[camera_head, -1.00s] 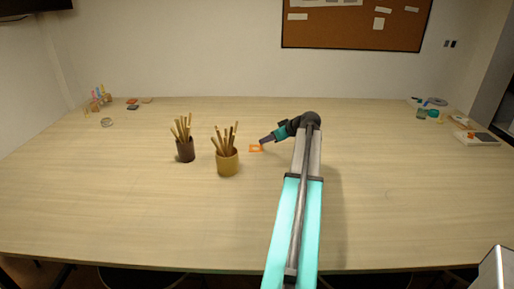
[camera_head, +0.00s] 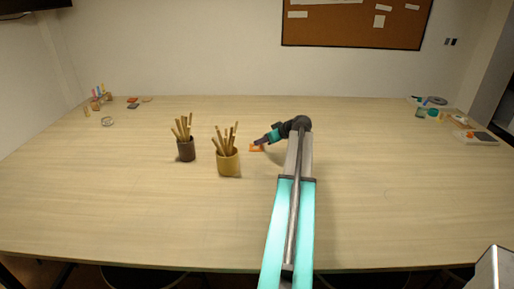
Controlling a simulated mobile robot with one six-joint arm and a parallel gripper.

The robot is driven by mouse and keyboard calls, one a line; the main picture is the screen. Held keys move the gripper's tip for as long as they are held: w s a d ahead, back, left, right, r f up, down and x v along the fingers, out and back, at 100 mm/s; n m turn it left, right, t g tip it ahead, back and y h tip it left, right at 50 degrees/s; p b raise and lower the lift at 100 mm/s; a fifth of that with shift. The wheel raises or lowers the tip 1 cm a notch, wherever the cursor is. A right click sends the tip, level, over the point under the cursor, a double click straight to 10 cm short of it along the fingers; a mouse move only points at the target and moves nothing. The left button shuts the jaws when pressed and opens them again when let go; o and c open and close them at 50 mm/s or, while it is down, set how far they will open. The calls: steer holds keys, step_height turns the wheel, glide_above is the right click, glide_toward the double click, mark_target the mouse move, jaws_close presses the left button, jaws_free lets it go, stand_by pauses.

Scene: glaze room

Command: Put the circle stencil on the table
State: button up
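A small flat orange piece, which looks like a stencil (camera_head: 256,149), is at mid-table, just right of the tan brush cup. Its cut-out shape is too small and too covered to make out. My gripper (camera_head: 257,143) is right at it, reaching in from the right and covering part of it. I cannot tell whether the fingers are open or shut, or whether they touch it. The pale wooden table (camera_head: 130,215) lies under all of this.
A tan cup (camera_head: 229,165) and a dark cup (camera_head: 186,151), both full of brushes, stand left of my gripper. Small items sit at the far left and far right edges. The front of the table is clear.

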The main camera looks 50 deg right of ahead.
jaws_close()
steer(key=shift+r, duration=0.2)
steer(key=shift+r+b, duration=0.65)
steer(key=shift+r, duration=0.75)
steer(key=shift+s+a+r, duration=0.15)
steer(key=s+a+b, duration=0.1)
steer(key=s+a, duration=0.2)
steer(key=a, duration=0.1)
steer(key=s+a+r+b, duration=0.1)
steer(key=s+a, duration=0.2)
steer(key=a, duration=0.1)
steer(key=s+a+b, duration=0.1)
steer(key=s+a, duration=0.2)
steer(key=a, duration=0.1)
steer(key=shift+s+r, duration=0.25)
steer(key=shift+s, duration=0.15)
